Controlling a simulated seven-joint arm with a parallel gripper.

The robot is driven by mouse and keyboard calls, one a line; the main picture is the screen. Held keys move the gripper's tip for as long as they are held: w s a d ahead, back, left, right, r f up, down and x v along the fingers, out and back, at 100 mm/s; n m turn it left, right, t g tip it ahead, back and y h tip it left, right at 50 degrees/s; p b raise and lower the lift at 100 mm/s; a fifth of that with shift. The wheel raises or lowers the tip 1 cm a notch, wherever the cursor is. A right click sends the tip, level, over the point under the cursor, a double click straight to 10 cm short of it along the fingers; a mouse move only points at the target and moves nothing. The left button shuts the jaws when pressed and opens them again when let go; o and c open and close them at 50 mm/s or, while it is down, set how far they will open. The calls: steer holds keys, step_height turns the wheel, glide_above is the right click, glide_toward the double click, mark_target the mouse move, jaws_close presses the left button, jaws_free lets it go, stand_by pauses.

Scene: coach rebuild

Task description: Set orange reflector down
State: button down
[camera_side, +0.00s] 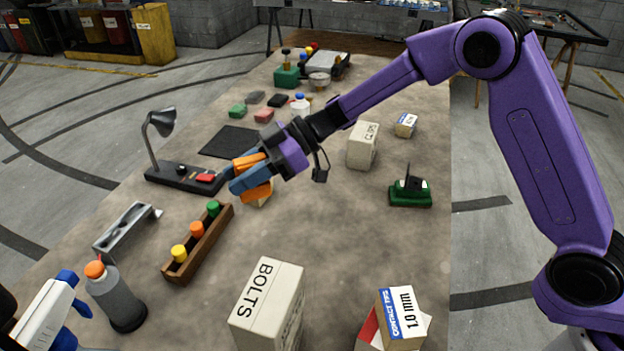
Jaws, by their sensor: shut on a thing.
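My gripper (243,180) is above the middle of the brown work surface, left of the white carton. Its fingers look blue and are shut on the orange reflector (259,192). Orange shows above and below the blue fingers, which hide its middle. The reflector's full shape and its gap to the surface cannot be told. A small pale yellow thing shows partly just below the gripper.
A wooden rack (179,271) with yellow, orange and green round pieces stands in front. A desk lamp (160,123) stands behind left, near a dark mat (228,142). A BOLTS box (268,305) and a green device (410,192) stand to the right. Bare surface lies between.

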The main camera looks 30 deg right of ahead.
steer(key=w+d+m+t+h, duration=0.1)
steer(key=d+m+t+h, duration=0.55)
steer(key=d, duration=1.65)
steer(key=w+a+f+y, duration=0.1)
steer(key=w+f, duration=0.2)
steer(key=w, duration=0.1)
steer(key=w+a+f+m+t, duration=0.1)
steer(key=w+f, duration=0.2)
steer(key=w, duration=0.1)
steer(key=w+a+f+m+t+y, duration=0.1)
steer(key=w+a+f, duration=0.1)
steer(key=w, duration=0.3)
steer(key=shift+a+f+y, duration=0.1)
steer(key=shift+f+y, duration=0.25)
steer(key=shift+f, duration=0.25)
steer(key=shift+w+f, duration=0.1)
steer(key=shift+f, duration=1.6)
steer(key=shift+f, duration=0.1)
steer(key=c, duration=0.8)
jaws_free()
steer(key=shift+f, duration=0.1)
steer(key=shift+c, duration=0.2)
